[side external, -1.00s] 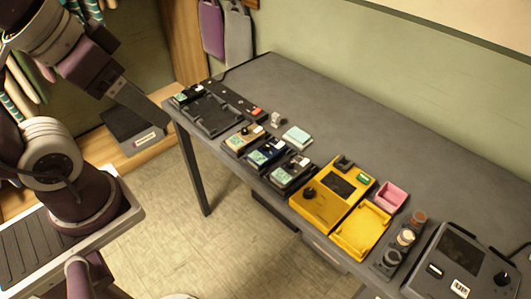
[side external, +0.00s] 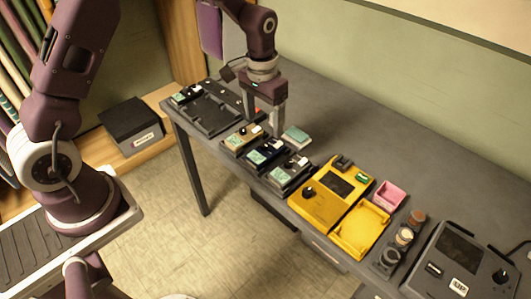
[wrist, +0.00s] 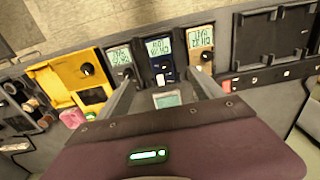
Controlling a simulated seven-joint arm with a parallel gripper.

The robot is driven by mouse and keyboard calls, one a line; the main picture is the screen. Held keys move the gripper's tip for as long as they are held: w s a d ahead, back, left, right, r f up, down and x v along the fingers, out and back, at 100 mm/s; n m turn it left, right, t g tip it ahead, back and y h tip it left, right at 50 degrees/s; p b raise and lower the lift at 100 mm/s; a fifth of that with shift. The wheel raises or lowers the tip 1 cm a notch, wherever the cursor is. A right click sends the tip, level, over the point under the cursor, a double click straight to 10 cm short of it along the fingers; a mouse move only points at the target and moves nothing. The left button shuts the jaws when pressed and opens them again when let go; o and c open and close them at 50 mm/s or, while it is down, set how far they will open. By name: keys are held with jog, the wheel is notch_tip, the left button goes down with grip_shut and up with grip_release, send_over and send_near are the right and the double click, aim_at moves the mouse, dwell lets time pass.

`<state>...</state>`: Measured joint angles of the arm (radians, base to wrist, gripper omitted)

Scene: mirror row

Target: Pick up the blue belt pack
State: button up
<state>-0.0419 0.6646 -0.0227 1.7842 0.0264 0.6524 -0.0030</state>
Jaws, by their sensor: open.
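The blue belt pack (side external: 266,152) sits in the middle of a row of three packs on the grey table, with a pale screen and a knob on top. In the wrist view the blue belt pack (wrist: 160,62) lies just beyond my fingertips, between their lines. My gripper (side external: 264,128) is open and empty, pointing down above the table by the row's back side. It also shows in the wrist view (wrist: 163,77), fingers apart. A tan pack (side external: 242,139) and a dark pack (side external: 289,172) flank the blue one closely.
A small mint-topped box (side external: 297,136) stands behind the row. A black tray unit (side external: 211,116) is to the left. A yellow unit (side external: 322,207), a pink box (side external: 389,193) and a dark console (side external: 455,261) are to the right. The table's back middle is clear.

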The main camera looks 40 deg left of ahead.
aim_at(266, 146)
jog(key=f, duration=0.7)
jog(key=w+f, duration=0.1)
jog(key=f, duration=0.3)
jog(key=shift+a, duration=0.25)
jog(key=shift+c, duration=0.5)
jog(key=c, duration=1.5)
jog(key=shift+r, duration=0.15)
